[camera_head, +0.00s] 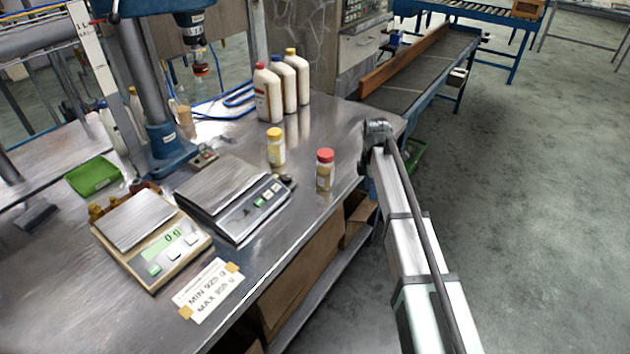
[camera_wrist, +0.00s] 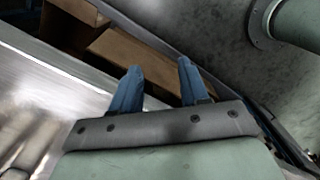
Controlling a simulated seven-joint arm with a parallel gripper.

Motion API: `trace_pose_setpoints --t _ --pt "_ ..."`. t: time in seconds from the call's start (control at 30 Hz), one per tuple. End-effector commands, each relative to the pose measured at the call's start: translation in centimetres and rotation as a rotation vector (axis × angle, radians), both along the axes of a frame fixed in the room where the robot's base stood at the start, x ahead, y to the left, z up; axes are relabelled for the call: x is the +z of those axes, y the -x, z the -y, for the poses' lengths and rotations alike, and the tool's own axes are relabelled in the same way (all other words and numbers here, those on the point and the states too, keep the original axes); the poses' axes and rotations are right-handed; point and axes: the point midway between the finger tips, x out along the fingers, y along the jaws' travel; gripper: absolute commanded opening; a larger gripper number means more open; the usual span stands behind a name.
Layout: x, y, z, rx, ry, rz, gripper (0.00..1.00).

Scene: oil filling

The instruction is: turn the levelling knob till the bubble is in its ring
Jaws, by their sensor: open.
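My gripper (camera_wrist: 160,68) is open, with two blue fingers apart and nothing between them in the wrist view. In the head view my arm reaches up the right side, its end by the table's right edge. Two scales stand on the metal table (camera_head: 330,230): a beige scale (camera_head: 172,252) reading 0 g, and a grey scale (camera_head: 240,212) behind it to the right. A small dark round part (camera_head: 287,181) sits at the grey scale's right corner; I cannot tell whether it is the levelling knob. No bubble or ring can be made out.
A red-capped jar (camera_head: 325,172) and a yellow-capped jar (camera_head: 276,148) stand right of the scales. Several white bottles (camera_head: 268,95) stand behind. A drill-press-like column (camera_head: 165,140) rises at the left. Cardboard boxes (camera_head: 305,270) lie below the tabletop. A label card (camera_head: 211,290) lies in front.

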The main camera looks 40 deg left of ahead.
Motion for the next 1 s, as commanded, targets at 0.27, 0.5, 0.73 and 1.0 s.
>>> trace_pose_setpoints --t 0.27,0.5,0.73,1.0 --pt "7.8 0.5 -6.8 0.136 0.000 0.025 0.44" --pt "11.9 1.3 -10.0 0.204 0.002 0.038 0.44" --pt "13.8 2.8 -12.7 0.254 -0.004 0.034 0.44" --pt "14.3 5.7 -16.9 0.308 -0.025 0.011 0.44"
